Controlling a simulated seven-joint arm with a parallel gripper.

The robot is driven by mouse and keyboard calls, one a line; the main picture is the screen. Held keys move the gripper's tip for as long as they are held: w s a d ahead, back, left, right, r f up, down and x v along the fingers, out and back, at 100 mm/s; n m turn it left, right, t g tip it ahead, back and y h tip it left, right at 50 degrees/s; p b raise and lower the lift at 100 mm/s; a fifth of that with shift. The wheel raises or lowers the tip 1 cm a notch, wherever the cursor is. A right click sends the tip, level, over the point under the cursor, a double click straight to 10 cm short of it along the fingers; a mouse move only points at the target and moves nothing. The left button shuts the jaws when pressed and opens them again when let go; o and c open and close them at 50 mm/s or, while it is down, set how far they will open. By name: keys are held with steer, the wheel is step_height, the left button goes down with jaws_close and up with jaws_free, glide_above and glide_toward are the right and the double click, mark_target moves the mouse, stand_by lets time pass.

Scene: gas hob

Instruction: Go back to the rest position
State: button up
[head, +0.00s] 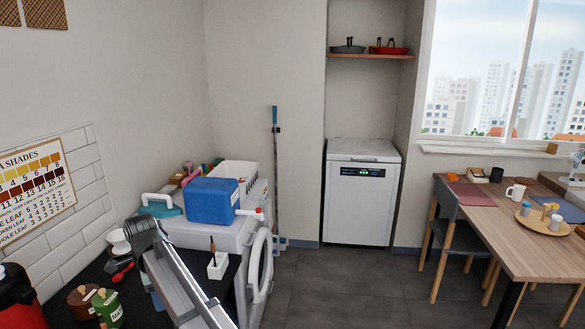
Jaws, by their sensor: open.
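My gripper does not show in the head view, so its jaws and anything between them cannot be seen. A silver, rail-like shape with a dark ribbed end rises from the bottom edge at the left, over the counter; I cannot tell whether it is part of my arm. No gas hob can be made out in this view.
A dark counter (140,306) at lower left holds a green jar (108,308), a brown pot (82,300) and a red-and-black container (20,300). A blue canister (210,200) stands on a white washing machine (258,262). A dining table (500,236) and chair (452,236) stand right; the middle floor is clear.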

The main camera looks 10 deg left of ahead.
steer(key=w+d+f+n, duration=0.25)
steer(key=d+f, duration=0.35)
steer(key=d, duration=0.4)
steer(key=w+d+f+n, duration=0.1)
steer(key=w+d+f, duration=0.4)
steer(key=d, duration=0.6)
steer(key=w+d+f+n, duration=0.1)
steer(key=w+d+f, duration=0.1)
steer(key=d+f, duration=0.7)
steer(key=s+d+f+n, duration=0.2)
steer(key=d+f, duration=0.2)
steer(key=d, duration=0.5)
steer(key=s+d+f+n, duration=0.1)
steer(key=s+d+f, duration=0.2)
steer(key=d, duration=0.7)
steer(key=s+d+f+n, duration=0.2)
steer(key=d+f, duration=0.2)
steer(key=d, duration=0.5)
steer(key=s+d+f+g, duration=0.1)
steer(key=s+f+g, duration=0.1)
steer(key=s+f, duration=0.5)
steer(key=s+d+f+g, duration=0.1)
steer(key=s+f, duration=0.6)
steer(key=s, duration=0.7)
steer(key=s+d+f+g, duration=0.1)
steer(key=s+f+g, duration=0.2)
steer(key=s+f, duration=0.4)
steer(key=s, duration=0.4)
steer(key=shift+f+g, duration=0.15)
steer(key=shift+g, duration=0.25)
